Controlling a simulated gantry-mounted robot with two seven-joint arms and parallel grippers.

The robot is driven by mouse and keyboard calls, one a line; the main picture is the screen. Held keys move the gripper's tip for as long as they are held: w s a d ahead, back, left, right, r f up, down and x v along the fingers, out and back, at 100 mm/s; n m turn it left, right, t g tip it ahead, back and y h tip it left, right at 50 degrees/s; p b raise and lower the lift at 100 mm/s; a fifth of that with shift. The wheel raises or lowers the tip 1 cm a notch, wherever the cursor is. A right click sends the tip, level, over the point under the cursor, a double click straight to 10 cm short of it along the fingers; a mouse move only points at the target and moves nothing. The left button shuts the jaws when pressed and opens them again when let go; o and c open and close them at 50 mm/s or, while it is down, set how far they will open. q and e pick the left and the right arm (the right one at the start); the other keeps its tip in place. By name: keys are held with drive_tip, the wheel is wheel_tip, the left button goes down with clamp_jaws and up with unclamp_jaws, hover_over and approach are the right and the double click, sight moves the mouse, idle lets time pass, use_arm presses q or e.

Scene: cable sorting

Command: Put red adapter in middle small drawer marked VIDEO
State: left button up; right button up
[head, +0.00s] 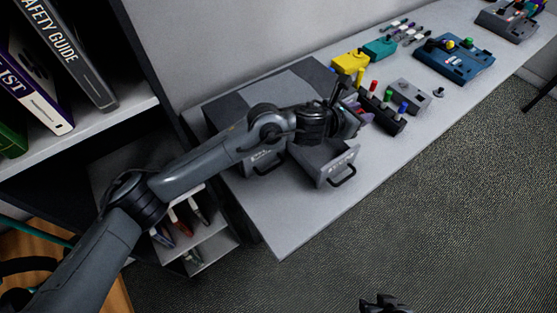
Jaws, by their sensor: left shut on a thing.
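A low grey drawer cabinet (228,106) stands on the table beside the wall. One of its small drawers (338,168) is pulled out toward the table's front edge, with a dark handle and a label too small to read. Another drawer front (262,160) shows to its left, partly behind my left arm. My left gripper (352,120) is just beyond the open drawer, at the cabinet's right end. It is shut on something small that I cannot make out. I cannot pick out the red adapter for certain. My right gripper (380,304) barely shows at the bottom edge, away from the table.
A black block with coloured plugs (383,112) stands right of my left gripper. Yellow (350,64) and teal (380,48) boxes, a grey box (411,95) and a blue box (453,62) are farther along. The table's front strip (285,215) is clear.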

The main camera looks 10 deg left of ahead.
use_arm(q)
drive_tip(key=shift+w+d+f+b, duration=0.15)
drive_tip(key=shift+w+d+b, duration=0.1)
drive_tip(key=shift+d, duration=0.2)
drive_tip(key=shift+w+d+f+b, duration=0.1)
drive_tip(key=shift+w+d+b, duration=0.15)
drive_tip(key=shift+d, duration=0.15)
drive_tip(key=s+a+f, duration=0.1)
drive_tip(key=a+f, duration=0.1)
drive_tip(key=a, duration=0.1)
drive_tip(key=s+a+f, duration=0.1)
drive_tip(key=a+f, duration=0.1)
drive_tip(key=a, duration=0.2)
drive_tip(key=s+a+f+b, duration=0.1)
drive_tip(key=s+a+f, duration=0.1)
drive_tip(key=a, duration=0.2)
drive_tip(key=shift+f, duration=0.2)
drive_tip(key=b, duration=0.1)
hover_over(313, 155)
drive_tip(key=shift+f, duration=2.05)
use_arm(e)
drive_tip(key=f, duration=0.1)
drive_tip(key=d+f, duration=0.2)
drive_tip(key=shift+w+f, duration=0.3)
drive_tip(key=shift+w, duration=0.05)
drive_tip(key=shift+d, duration=0.1)
